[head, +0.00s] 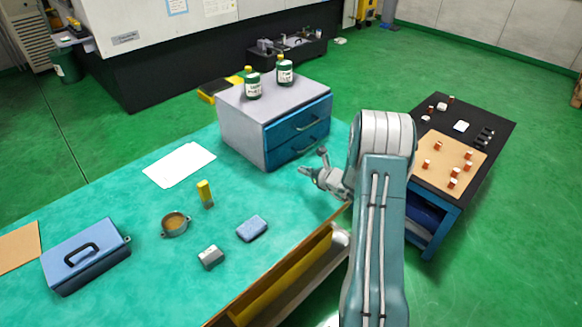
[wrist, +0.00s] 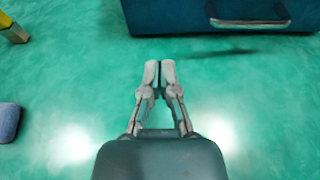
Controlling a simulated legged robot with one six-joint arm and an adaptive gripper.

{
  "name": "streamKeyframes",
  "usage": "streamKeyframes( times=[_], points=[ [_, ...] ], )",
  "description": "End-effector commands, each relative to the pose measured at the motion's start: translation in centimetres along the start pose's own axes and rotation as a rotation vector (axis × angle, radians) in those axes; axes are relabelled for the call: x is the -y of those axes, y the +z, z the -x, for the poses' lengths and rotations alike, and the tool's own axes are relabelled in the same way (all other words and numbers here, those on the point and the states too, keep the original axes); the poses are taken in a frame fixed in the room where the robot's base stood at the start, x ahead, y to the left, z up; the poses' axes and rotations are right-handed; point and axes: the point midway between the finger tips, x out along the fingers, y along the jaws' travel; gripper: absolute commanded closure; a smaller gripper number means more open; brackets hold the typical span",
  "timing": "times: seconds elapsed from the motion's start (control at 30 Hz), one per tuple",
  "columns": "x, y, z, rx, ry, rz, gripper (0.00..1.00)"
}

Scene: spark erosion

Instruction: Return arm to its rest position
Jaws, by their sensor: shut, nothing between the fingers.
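My arm (head: 380,200) rises from the bottom of the head view and bends over at the table's right edge. My gripper (head: 304,171) reaches out over the teal table, just in front of the blue drawer unit. In the wrist view my gripper (wrist: 160,72) has its two fingers drawn close together, with nothing between them. The table surface lies below it, and the drawer front is ahead with a gap between.
The drawer unit (head: 245,128) carries two green bottles. A blue sponge (head: 252,228), grey block (head: 210,257), round tin (head: 175,224), yellow-capped tube (head: 205,194) and blue toolbox (head: 86,255) stand on the table (head: 130,205). A black side table (head: 500,125) stands right of my arm.

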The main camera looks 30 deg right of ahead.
Motion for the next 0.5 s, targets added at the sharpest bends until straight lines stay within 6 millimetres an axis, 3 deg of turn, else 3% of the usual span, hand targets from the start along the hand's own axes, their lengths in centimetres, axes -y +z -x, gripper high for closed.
streamKeyframes(
  times=[0.2,0.5],
  points=[
    [-0.1,0.0,2.9,-0.001,-0.001,0.0,1.0],
    [-0.4,0.2,3.3,-0.002,0.004,0.007,1.0]
  ],
)
